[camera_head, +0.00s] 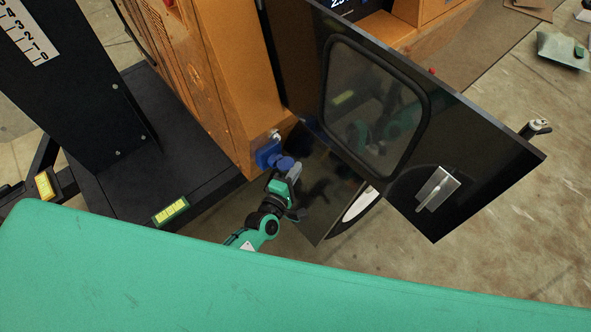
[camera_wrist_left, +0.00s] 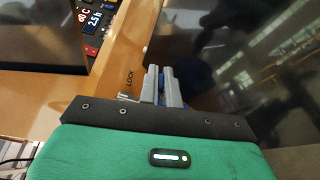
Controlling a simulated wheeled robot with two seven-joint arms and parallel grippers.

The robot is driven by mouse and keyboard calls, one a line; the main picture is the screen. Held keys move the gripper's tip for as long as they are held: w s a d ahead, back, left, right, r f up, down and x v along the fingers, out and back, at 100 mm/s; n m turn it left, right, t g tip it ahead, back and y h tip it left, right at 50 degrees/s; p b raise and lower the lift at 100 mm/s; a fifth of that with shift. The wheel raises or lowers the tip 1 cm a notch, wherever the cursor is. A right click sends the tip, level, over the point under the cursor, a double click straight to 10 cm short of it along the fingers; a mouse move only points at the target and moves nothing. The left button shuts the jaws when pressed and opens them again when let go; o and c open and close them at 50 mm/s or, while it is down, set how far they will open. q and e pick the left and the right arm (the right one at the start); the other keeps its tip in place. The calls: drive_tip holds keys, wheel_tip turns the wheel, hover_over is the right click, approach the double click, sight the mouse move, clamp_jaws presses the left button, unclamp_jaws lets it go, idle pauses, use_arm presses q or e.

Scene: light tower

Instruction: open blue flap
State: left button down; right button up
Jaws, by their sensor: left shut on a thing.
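The blue flap (camera_head: 268,152) sits low on the corner of the orange cabinet, with a rounded blue part sticking out toward my gripper. My left gripper (camera_head: 292,174) is at this blue part. In the left wrist view the two grey fingers (camera_wrist_left: 162,86) are close together, with a little blue showing between them, shut on the flap. The fingers hide much of the held part, so I cannot tell how far the flap is turned. My right gripper is not in view.
A black door (camera_head: 460,150) with a window and a silver latch (camera_head: 437,190) stands open right of my left arm. The orange cabinet (camera_head: 225,75) is close behind the gripper. A black base (camera_head: 150,175) lies left. Concrete floor (camera_head: 490,245) is clear at right.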

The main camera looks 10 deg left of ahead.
use_arm(q)
drive_tip(key=shift+a+r+n+p, duration=0.1)
drive_tip(key=shift+r+n+p, duration=0.2)
drive_tip(key=shift+r+p, duration=0.1)
drive_tip(key=shift+w+r+n+g, duration=0.1)
drive_tip(key=shift+n+g, duration=0.2)
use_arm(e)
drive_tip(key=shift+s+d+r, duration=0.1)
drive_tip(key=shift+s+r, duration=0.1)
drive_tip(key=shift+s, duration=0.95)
use_arm(q)
drive_tip(key=c, duration=1.6)
unclamp_jaws()
drive_tip(key=shift+a, duration=0.1)
